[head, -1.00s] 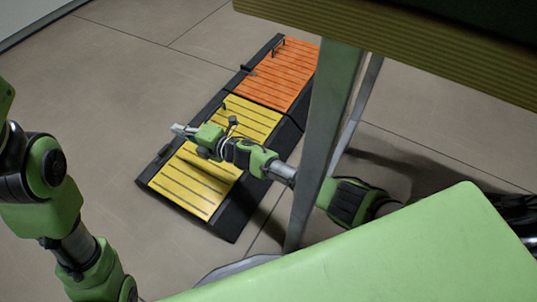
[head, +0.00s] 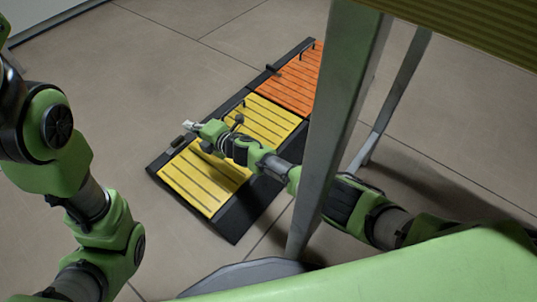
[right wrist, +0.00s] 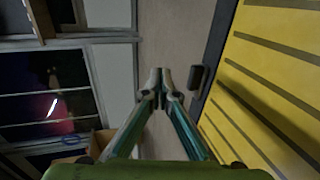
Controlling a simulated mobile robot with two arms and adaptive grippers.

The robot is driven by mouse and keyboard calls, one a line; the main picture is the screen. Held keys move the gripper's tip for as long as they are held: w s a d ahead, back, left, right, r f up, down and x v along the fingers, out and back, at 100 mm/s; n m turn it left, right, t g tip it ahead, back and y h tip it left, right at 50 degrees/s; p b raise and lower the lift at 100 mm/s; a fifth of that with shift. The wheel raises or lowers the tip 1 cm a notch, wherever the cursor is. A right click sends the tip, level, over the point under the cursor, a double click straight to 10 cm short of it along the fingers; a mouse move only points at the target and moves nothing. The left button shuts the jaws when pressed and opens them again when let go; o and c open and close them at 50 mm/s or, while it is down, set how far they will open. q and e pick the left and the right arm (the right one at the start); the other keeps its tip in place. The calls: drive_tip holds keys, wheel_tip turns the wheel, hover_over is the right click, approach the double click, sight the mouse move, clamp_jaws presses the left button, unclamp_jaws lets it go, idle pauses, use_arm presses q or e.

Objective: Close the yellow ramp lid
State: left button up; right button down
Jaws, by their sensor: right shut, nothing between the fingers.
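The yellow ramp lid (head: 205,185) is a slatted yellow panel on the black-edged ramp on the floor. In the head view it lies nearly flat against the ramp; I cannot tell whether a gap remains. It fills the right side of the right wrist view (right wrist: 265,75). A small black handle (right wrist: 197,77) stands at its edge. My right gripper (head: 190,126) is shut and empty, by the lid's left edge close to the handle; its fingertips (right wrist: 160,78) appear apart from the lid. My right forearm hides the lid's middle. My left gripper is out of view.
An orange ramp panel (head: 288,85) adjoins the yellow part at the far end. A grey metal leg (head: 338,120) stands in front of my right arm, under a tabletop edge (head: 470,30). The floor left of the ramp is clear.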

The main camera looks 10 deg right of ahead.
idle(0.3)
drive_tip(key=v, duration=1.2)
drive_tip(key=shift+r, duration=0.1)
